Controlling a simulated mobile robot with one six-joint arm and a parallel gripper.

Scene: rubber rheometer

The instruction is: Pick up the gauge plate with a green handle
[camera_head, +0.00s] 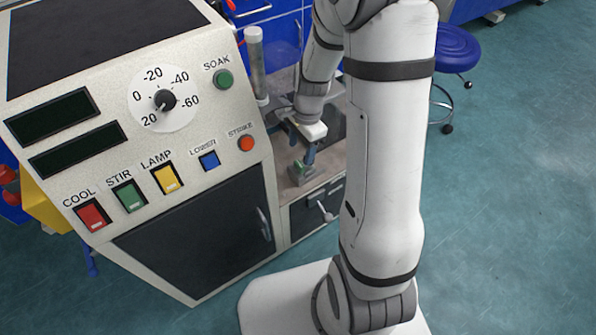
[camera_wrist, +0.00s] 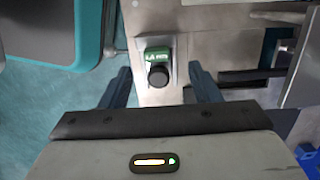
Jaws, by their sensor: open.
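The gauge plate with a green handle (camera_wrist: 158,58) shows in the wrist view, with a green labelled block and a dark round knob on a pale metal plate. It lies on the metal work surface (camera_wrist: 208,22), just beyond my gripper. In the head view the green handle (camera_head: 301,170) shows small, on the bench to the right of the machine. My gripper (camera_wrist: 160,82) is open, its two dark fingers apart on either side of the handle's line. In the head view my gripper (camera_head: 306,152) is over the plate and partly hides it. Contact cannot be told.
A large panel machine (camera_head: 150,130) with buttons, a dial and a dark door stands left of the bench. A clear vertical tube (camera_head: 256,65) stands behind the plate. A drawer front with a handle (camera_head: 326,212) lies below. A blue stool (camera_head: 456,48) is at the back right.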

